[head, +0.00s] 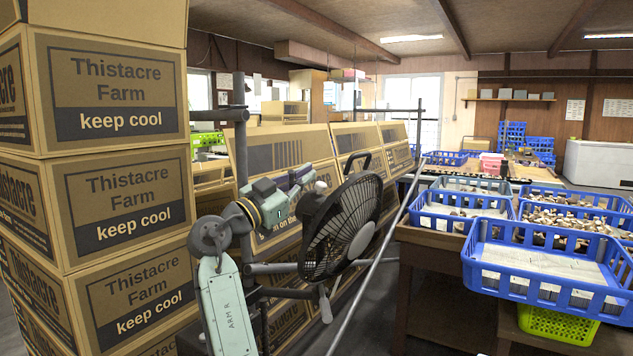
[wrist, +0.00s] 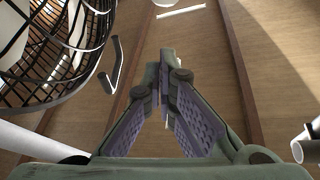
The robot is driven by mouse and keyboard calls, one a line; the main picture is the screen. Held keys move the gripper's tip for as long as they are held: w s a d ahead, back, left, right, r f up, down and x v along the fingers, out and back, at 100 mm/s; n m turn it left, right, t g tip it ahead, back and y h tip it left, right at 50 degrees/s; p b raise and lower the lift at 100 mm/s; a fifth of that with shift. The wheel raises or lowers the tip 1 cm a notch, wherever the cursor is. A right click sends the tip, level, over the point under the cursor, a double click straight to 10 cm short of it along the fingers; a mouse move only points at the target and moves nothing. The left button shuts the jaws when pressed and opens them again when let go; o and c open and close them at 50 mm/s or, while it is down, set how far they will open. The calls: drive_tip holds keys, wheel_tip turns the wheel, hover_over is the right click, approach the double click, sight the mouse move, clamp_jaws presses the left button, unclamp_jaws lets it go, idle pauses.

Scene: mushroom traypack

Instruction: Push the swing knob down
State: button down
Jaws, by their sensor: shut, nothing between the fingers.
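A black fan (head: 341,228) stands in the middle of the head view, its round wire grille facing right. A small pale knob (head: 320,187) sticks up at the top of the fan's dark motor housing (head: 309,205), and I take it for the swing knob. My gripper (head: 308,173) is shut and empty, just above and left of this knob. I cannot tell whether it touches the knob. In the wrist view my gripper (wrist: 166,68) has its fingertips together and points toward the ceiling. The fan's grille (wrist: 60,60) and handle (wrist: 116,68) are to its left; the knob is not seen there.
Stacked cardboard boxes (head: 115,190) fill the left side. More tilted boxes (head: 275,160) stand behind the fan. A grey metal pole (head: 240,150) rises behind my arm, and a slanted bar (head: 385,240) runs right of the fan. Blue crates (head: 545,265) stand on benches at right.

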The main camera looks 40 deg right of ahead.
drive_tip(key=shift+b+v, duration=0.55)
drive_tip(key=shift+v, duration=1.65)
drive_tip(key=shift+s+r, duration=0.15)
drive_tip(key=shift+r, duration=0.1)
